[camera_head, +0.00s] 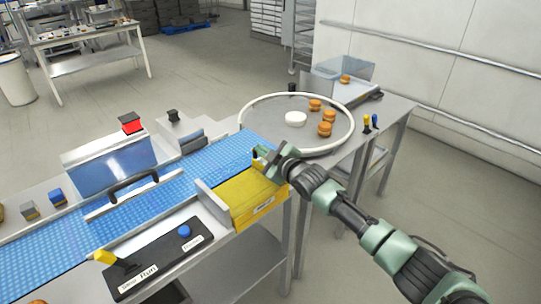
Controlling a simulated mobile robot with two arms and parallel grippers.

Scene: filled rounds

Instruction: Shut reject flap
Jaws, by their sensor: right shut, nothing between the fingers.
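A yellow bin (247,197) with a label on its front sits beside the blue belt (205,178). A grey metal plate (212,203), which looks like the reject flap, stands upright at the bin's left side, between bin and belt edge. I cannot tell for sure how far it is swung. My right gripper (262,155) is shut and empty. It is over the bin's far end, near the belt's end; whether it touches anything is unclear. Its arm comes in from the lower right. My left gripper is not in view.
A round turntable (262,117) with a white rim holds several brown buns and a white disc (295,118). A clear guard with a black handle (133,186) spans the belt.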

